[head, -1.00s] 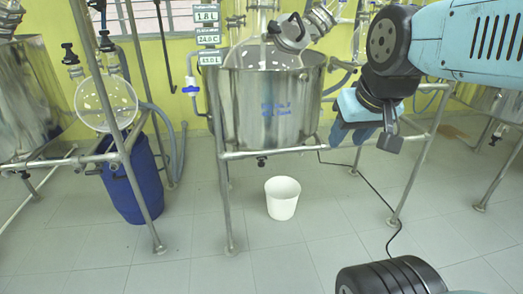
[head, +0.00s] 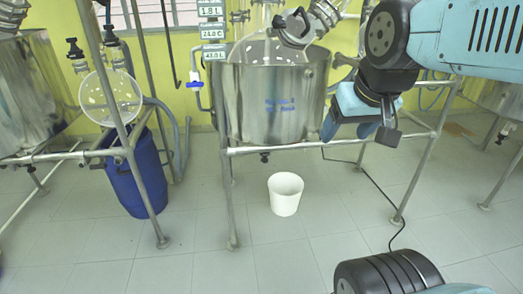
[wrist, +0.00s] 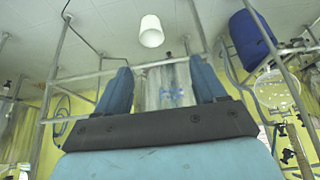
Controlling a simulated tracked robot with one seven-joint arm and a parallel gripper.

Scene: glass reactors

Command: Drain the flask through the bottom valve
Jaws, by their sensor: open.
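The glass flask (head: 268,50) sits in a steel vessel (head: 275,103) on a tube frame. A small dark bottom valve (head: 265,157) hangs under the vessel. A white bucket (head: 286,196) stands on the floor below and slightly right of the valve. My gripper (head: 338,130) is right of the vessel, apart from the valve. In the upside-down wrist view, my gripper (wrist: 162,75) has its two blue fingers spread with nothing between them. The steel vessel (wrist: 170,88) shows beyond the fingers, and the bucket (wrist: 151,31) is near the top.
The frame's right leg (head: 418,180) and front crossbar (head: 300,147) are close to my arm. A blue drum (head: 137,178) and another glass flask (head: 111,97) stand left. A black cable (head: 385,195) crosses the floor on the right. The front floor is mostly clear.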

